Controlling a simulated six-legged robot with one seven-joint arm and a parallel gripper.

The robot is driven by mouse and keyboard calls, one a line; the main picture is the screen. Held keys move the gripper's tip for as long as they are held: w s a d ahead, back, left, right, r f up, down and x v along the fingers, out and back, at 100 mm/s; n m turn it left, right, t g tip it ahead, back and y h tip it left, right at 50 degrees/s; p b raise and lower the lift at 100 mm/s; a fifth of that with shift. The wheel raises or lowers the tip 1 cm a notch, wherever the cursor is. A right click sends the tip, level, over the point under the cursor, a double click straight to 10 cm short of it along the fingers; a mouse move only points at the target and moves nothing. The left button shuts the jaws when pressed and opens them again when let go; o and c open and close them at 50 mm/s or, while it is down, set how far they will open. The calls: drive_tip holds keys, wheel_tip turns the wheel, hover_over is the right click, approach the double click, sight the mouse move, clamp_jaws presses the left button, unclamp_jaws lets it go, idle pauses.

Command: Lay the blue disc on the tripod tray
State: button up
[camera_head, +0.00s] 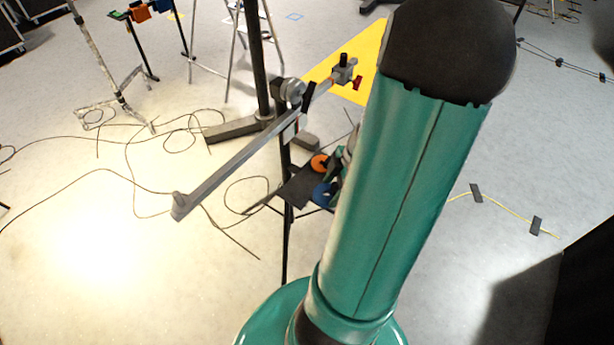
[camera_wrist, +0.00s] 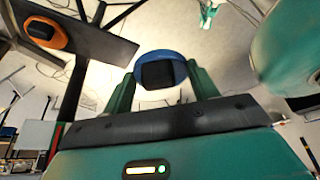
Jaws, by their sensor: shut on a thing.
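In the wrist view my gripper (camera_wrist: 161,76) is shut on the blue disc (camera_wrist: 158,55), a ring with a dark centre, one green finger on each side. The disc also shows in the head view (camera_head: 321,195), partly hidden by my arm. The dark tripod tray (camera_head: 298,189) is just left of the disc there. In the wrist view the tray (camera_wrist: 98,45) is at upper left, with a visible gap between it and the disc. I cannot tell their height difference.
An orange disc (camera_head: 319,162) with a dark centre is at the tray; it shows on it in the wrist view (camera_wrist: 46,32). The slider rail (camera_head: 232,163) extends above and left of the tray. Cables (camera_head: 165,140) lie on the floor at left; a yellow floor patch (camera_head: 350,62) is behind.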

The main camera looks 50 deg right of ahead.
drive_tip(key=w+d+f, duration=0.2)
drive_tip(key=w+f, duration=0.2)
drive_tip(key=w, duration=0.4)
hover_over(299, 190)
drive_tip(key=s, duration=0.2)
drive_tip(key=f, duration=0.4)
drive_tip(key=shift+d+f, duration=0.3)
drive_tip(key=shift+d, duration=0.05)
drive_tip(key=shift+w+d+f, duration=0.15)
drive_tip(key=shift+w+f, duration=0.15)
drive_tip(key=shift+f, duration=0.1)
drive_tip(key=shift+w+f, duration=0.2)
drive_tip(key=shift+f, duration=1.55)
drive_tip(key=o, duration=1.3)
drive_tip(key=shift+f, duration=0.15)
drive_tip(key=shift+o, duration=0.2)
drive_tip(key=v, duration=1.2)
